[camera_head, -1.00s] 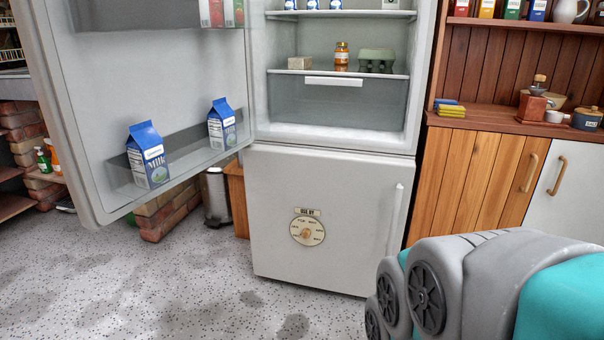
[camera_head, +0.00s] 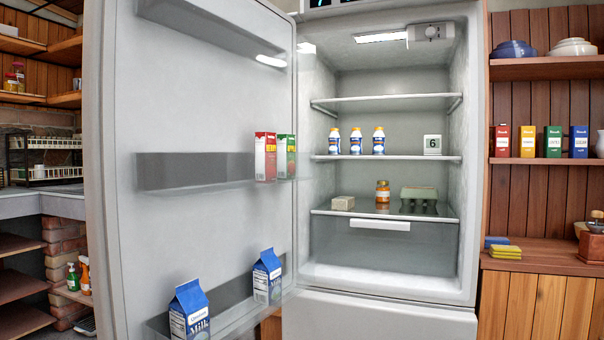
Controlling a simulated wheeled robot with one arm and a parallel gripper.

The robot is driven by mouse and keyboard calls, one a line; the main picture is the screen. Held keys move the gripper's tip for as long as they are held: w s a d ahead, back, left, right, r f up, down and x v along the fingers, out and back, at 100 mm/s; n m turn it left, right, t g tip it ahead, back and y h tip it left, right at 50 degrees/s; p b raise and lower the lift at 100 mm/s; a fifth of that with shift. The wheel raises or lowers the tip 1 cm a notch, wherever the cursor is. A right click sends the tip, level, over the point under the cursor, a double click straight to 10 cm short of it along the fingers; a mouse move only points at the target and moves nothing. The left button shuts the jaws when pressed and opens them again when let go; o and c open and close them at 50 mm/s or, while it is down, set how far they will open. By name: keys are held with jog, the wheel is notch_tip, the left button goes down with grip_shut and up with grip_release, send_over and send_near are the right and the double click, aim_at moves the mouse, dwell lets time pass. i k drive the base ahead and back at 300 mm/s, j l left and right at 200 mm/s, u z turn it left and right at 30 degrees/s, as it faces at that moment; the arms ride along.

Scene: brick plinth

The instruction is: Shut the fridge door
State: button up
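The fridge (camera_head: 470,200) stands in the middle with its upper compartment open and lit. Its door (camera_head: 220,110) is swung wide open to the left, with its inner side facing me. Two blue milk cartons (camera_head: 188,312) stand in the lowest door shelf, and a red and a green carton (camera_head: 265,157) stand in the middle one. Inside are several small bottles (camera_head: 356,141), a jar (camera_head: 382,191), an egg carton (camera_head: 419,195) and a white block marked 6 (camera_head: 432,145). The door's outer side is hidden. My gripper is not in view.
Wooden shelves (camera_head: 560,68) with bowls and coloured boxes, and a wooden counter (camera_head: 540,253) with sponges, stand to the right. On the left are a grey worktop (camera_head: 25,200), a dark rack (camera_head: 45,160) and brick supports. The floor is out of view.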

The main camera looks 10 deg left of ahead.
aim_at(176, 94)
jog(key=j+z, duration=0.25)
jog(key=j, duration=0.45)
jog(key=j+z, duration=0.2)
jog(key=j, duration=0.5)
jog(key=k+j+z, duration=0.1)
jog(key=j+z, duration=0.15)
jog(key=j, duration=0.45)
